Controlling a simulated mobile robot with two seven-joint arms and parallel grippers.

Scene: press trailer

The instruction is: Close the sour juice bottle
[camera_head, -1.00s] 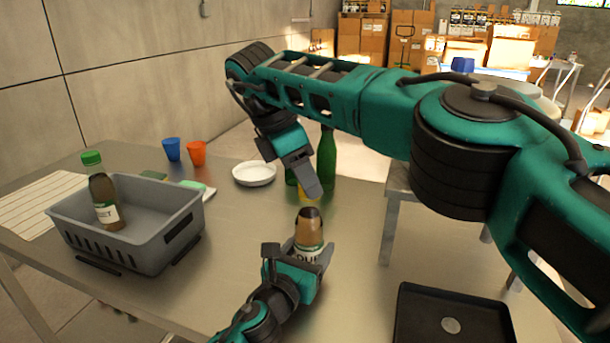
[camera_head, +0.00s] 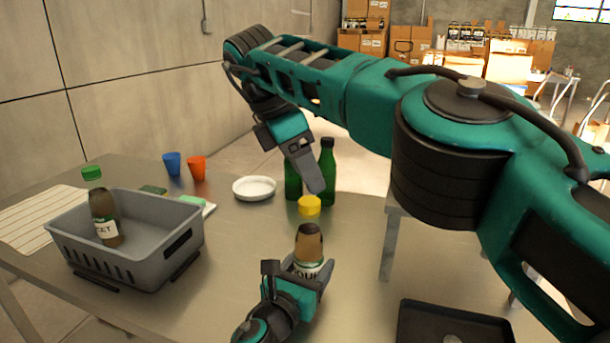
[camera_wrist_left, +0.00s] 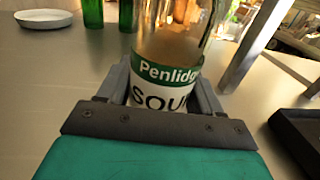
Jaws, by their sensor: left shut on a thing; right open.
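The sour juice bottle (camera_head: 309,246) stands upright with a dark, uncapped top and brownish contents. My left gripper (camera_head: 296,270) is shut around its lower body at the label. The left wrist view shows the bottle (camera_wrist_left: 172,70) between the fingers, with a white and green label reading "Penlidge" and "SOU"; its top is out of frame. A yellow cap (camera_head: 309,205) is behind the bottle, near the green bottles, apparently on the table. My right gripper (camera_head: 316,187) is open, pointing down just above the cap; its fingers overlap in view, and no gap to the cap can be judged.
Green bottles (camera_head: 327,170) stand behind the cap, beside a white plate (camera_head: 254,188). A grey crate (camera_head: 125,255) at left holds a green-capped bottle (camera_head: 103,208). Blue (camera_head: 172,164) and orange (camera_head: 197,168) cups stand at the back. A black tray (camera_head: 450,320) is front right.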

